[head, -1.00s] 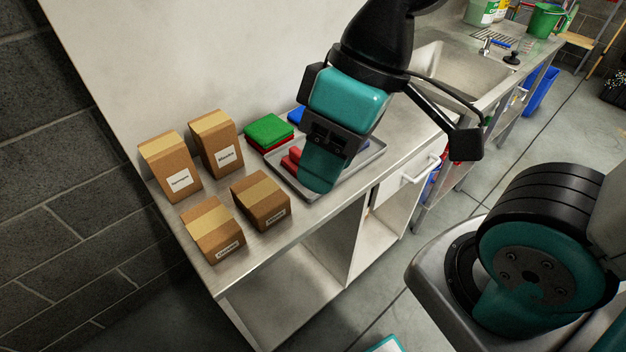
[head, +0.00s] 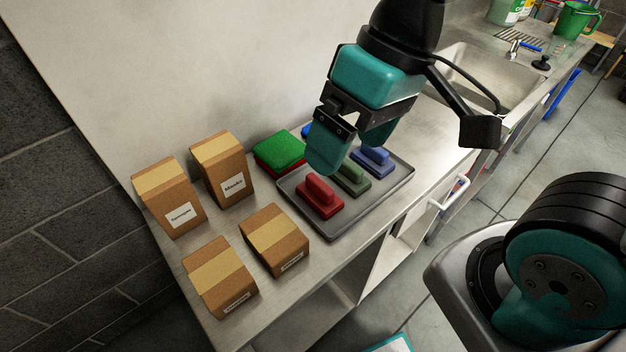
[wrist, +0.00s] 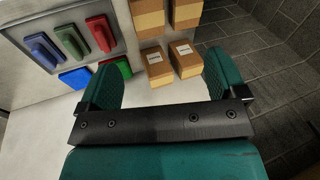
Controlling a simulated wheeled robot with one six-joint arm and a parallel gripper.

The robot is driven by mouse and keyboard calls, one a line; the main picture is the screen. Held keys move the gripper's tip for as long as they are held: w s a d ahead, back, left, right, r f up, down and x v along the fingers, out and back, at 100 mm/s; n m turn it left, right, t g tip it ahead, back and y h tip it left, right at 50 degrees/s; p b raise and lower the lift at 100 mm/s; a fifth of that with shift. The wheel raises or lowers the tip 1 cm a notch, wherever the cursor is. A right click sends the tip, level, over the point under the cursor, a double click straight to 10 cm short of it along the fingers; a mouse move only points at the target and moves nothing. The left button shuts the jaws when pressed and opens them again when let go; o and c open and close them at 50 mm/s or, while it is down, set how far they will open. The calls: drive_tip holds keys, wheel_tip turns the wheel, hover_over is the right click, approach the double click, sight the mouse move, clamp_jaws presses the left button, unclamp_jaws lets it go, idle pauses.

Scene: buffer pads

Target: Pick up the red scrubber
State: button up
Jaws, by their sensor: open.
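The red scrubber (head: 320,196) lies at the left end of a grey tray (head: 350,221) on the steel counter. A green scrubber (head: 352,178) and a blue scrubber (head: 373,161) lie beside it in a row. My gripper (head: 351,150) is open and empty, above and behind the tray, with one finger partly in front of the green scrubber. In the wrist view the red scrubber (wrist: 101,34) is at the upper left, beyond the open fingers (wrist: 158,82), along with the green scrubber (wrist: 71,42) and the blue one (wrist: 42,50).
Several cardboard boxes (head: 275,240) stand left of the tray. A stack of green and red pads (head: 279,151) lies behind it against the wall, with a blue pad (head: 306,132) partly hidden. A sink (head: 490,75) is at the right. The counter's front edge is close to the tray.

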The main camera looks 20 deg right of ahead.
drive_tip(key=shift+o, duration=0.5)
drive_tip(key=w+d+f+m+h+b, duration=0.2)
drive_tip(key=w+f+m, duration=0.4)
drive_tip(key=w+m, duration=0.4)
drive_tip(key=shift+w+f+b, duration=0.3)
drive_tip(key=shift+f+b, duration=0.05)
drive_tip(key=shift+b, duration=0.45)
drive_tip(key=m+h+b, duration=0.2)
drive_tip(key=m, duration=0.7)
hover_over(320, 183)
wheel_tip(320, 183, down, 5)
drive_tip(key=f, duration=0.8)
drive_tip(key=f+p, duration=0.1)
drive_tip(key=f, duration=0.2)
drive_tip(key=shift+w+d+f, duration=0.25)
drive_tip(key=shift+d+f, duration=0.1)
drive_tip(key=shift+f, duration=0.05)
drive_tip(key=f, duration=0.1)
drive_tip(key=f+p, duration=0.1)
drive_tip(key=f, duration=0.2)
drive_tip(key=shift+s+a+f, duration=0.25)
drive_tip(key=shift+a+f, duration=0.05)
drive_tip(key=shift+a, duration=0.05)
drive_tip(key=shift+f, duration=0.5)
drive_tip(key=c, duration=0.9)
drive_tip(key=shift+r, duration=0.15)
